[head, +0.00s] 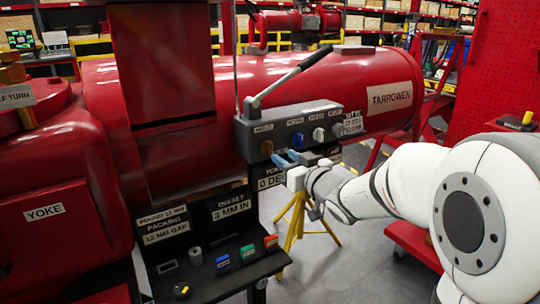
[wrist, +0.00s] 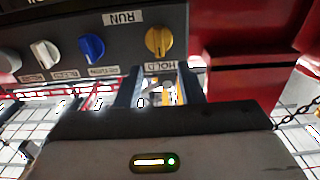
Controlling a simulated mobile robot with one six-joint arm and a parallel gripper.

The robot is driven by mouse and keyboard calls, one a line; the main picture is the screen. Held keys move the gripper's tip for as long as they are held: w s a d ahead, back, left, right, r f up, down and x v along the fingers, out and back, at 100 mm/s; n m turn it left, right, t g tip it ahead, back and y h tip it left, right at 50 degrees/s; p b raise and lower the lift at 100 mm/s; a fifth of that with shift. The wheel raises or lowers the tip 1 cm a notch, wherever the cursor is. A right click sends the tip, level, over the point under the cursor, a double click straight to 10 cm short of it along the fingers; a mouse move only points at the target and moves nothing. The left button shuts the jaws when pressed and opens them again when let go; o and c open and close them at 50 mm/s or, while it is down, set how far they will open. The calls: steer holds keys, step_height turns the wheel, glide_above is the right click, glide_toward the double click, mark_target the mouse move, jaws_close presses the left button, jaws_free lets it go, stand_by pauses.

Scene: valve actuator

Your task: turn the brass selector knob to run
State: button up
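The brass selector knob (head: 267,147) is at the left end of the grey control panel (head: 290,124) in the head view. In the wrist view the brass knob (wrist: 158,41) is near the right end of the panel, its grip bar roughly upright. A RUN label (wrist: 123,18) is at its upper left and a HOLD label (wrist: 164,66) lies just below it in that view. My gripper (head: 287,158) is just right of and below the knob in the head view. In the wrist view my gripper (wrist: 160,76) has its two blue fingers apart with nothing held between them, short of the knob.
A blue knob (wrist: 92,47) and a white knob (wrist: 45,54) sit beside the brass one. A grey lever (head: 290,76) rises above the panel. A black shelf (head: 220,270) with small coloured blocks is below. A yellow stand (head: 298,222) is behind my gripper.

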mark_target(270, 147)
steer(key=x, duration=0.6)
steer(key=shift+w+a+b, duration=0.15)
steer(key=shift+w+b, duration=0.05)
steer(key=shift+b, duration=0.1)
